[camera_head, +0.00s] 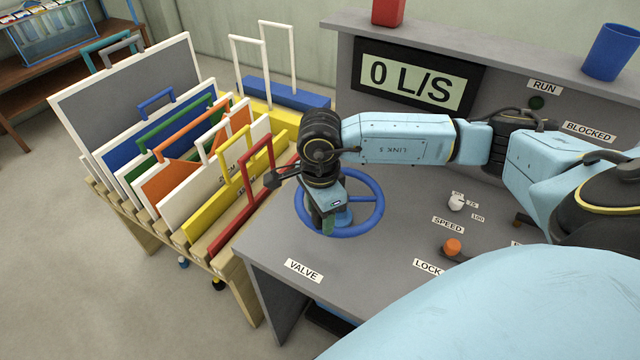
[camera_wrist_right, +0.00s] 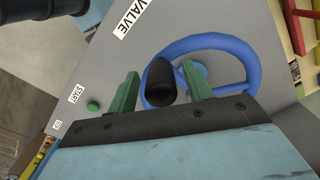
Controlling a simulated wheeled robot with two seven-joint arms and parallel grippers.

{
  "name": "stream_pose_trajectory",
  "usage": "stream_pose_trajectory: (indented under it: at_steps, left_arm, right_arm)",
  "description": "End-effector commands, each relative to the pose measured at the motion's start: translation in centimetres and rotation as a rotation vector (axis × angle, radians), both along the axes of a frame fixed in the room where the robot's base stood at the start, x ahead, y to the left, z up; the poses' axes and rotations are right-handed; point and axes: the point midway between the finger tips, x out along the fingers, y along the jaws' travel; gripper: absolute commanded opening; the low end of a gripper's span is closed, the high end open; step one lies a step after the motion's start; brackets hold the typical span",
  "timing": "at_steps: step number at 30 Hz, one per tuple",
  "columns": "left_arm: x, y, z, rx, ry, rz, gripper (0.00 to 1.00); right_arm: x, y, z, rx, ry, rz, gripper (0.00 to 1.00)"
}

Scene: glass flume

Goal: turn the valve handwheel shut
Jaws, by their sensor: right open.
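The blue valve handwheel (camera_head: 379,207) lies on the grey console top, behind the VALVE label (camera_head: 303,270). My right gripper (camera_head: 326,226) is over the left front part of its rim, pointing down. In the right wrist view the wheel's blue rim (camera_wrist_right: 250,68) shows beyond the green fingers. A black knob (camera_wrist_right: 160,84) appears between the two fingers, over the near rim. The right gripper (camera_wrist_right: 159,74) is open, with a finger on each side of the knob. I cannot tell whether either finger touches it. My left gripper is not in view.
The display (camera_head: 418,82) reads 0 L/S. A white speed knob (camera_head: 456,202) and an orange knob (camera_head: 452,246) stand right of the wheel. A rack of coloured panels (camera_head: 215,150) stands close on the left. A blue cup (camera_head: 611,52) and red object (camera_head: 390,12) sit on the shelf.

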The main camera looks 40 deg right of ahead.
Motion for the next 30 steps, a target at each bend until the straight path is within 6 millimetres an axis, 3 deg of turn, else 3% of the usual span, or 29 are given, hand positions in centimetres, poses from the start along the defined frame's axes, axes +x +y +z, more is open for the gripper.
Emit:
stream_pose_trajectory:
  at_steps: [5,18,24,30]
  left_arm:
    - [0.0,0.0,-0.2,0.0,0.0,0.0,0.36]
    - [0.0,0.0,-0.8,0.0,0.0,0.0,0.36]
    - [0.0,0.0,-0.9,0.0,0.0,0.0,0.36]
    - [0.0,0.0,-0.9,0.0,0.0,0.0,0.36]
  right_arm:
    - [0.2,0.0,2.2,0.001,-0.006,0.0,0.5]
    - [0.1,0.0,11.3,0.0,-0.006,0.0,0.5]
    - [0.0,0.0,13.1,0.001,-0.002,0.001,0.5]
    - [0.0,0.0,13.3,0.0,-0.001,0.001,0.5]
